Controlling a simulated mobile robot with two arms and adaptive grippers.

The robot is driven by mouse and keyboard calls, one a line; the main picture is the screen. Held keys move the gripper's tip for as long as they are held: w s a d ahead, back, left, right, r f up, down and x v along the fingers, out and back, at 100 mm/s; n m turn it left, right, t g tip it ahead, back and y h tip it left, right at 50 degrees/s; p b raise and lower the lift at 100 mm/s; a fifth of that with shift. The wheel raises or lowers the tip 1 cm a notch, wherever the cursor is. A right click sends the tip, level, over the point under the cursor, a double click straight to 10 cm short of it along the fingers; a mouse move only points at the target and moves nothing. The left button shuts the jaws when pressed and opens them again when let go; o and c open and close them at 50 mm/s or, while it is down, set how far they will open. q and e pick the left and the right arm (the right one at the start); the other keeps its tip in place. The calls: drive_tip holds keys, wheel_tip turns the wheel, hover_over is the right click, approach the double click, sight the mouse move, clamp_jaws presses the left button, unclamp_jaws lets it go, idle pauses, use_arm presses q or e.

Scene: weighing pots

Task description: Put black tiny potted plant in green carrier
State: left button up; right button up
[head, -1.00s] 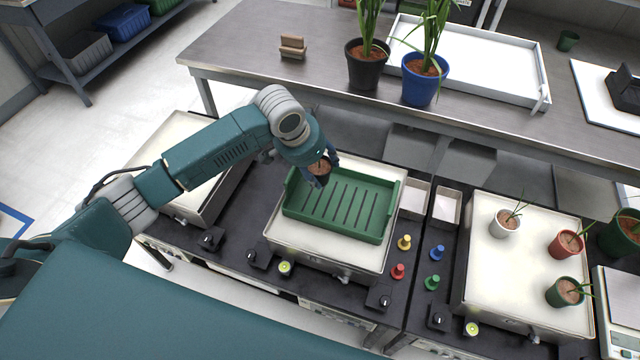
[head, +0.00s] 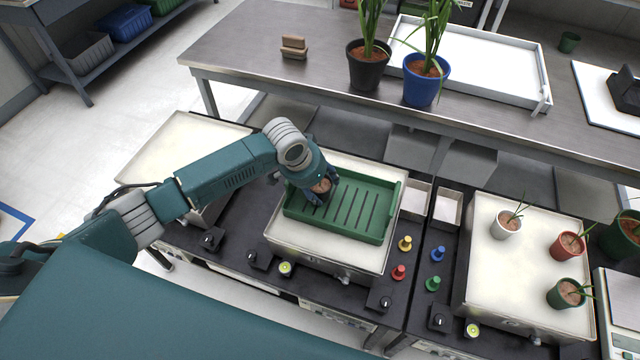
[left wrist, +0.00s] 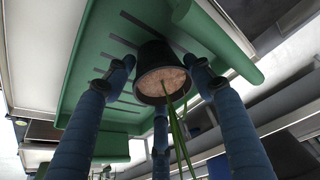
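The green carrier (head: 345,229), a slotted tray, sits on the white top of the middle scale. The black tiny potted plant (head: 321,187) is at its far-left corner, inside or just over the tray. My left gripper (head: 319,190) is pointed down around the pot. In the left wrist view, the fingers (left wrist: 160,78) close in on the sides of the black pot (left wrist: 151,55), with brown soil and green leaves showing. The slotted green floor (left wrist: 105,65) is behind it. I cannot tell if the pot's base touches the floor. My right gripper is out of view.
Small white (head: 507,224), red (head: 567,245) and green (head: 566,292) pots stand on the right scale. Larger black (head: 367,66) and blue (head: 425,80) pots stand on the back table. Coloured knobs line the front right of the carrier. Most of the carrier floor is clear.

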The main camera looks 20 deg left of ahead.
use_arm(q)
drive_tip(key=o, duration=0.3)
drive_tip(key=shift+r, duration=0.15)
drive_tip(key=v, duration=1.2)
drive_tip(key=shift+p, duration=0.3)
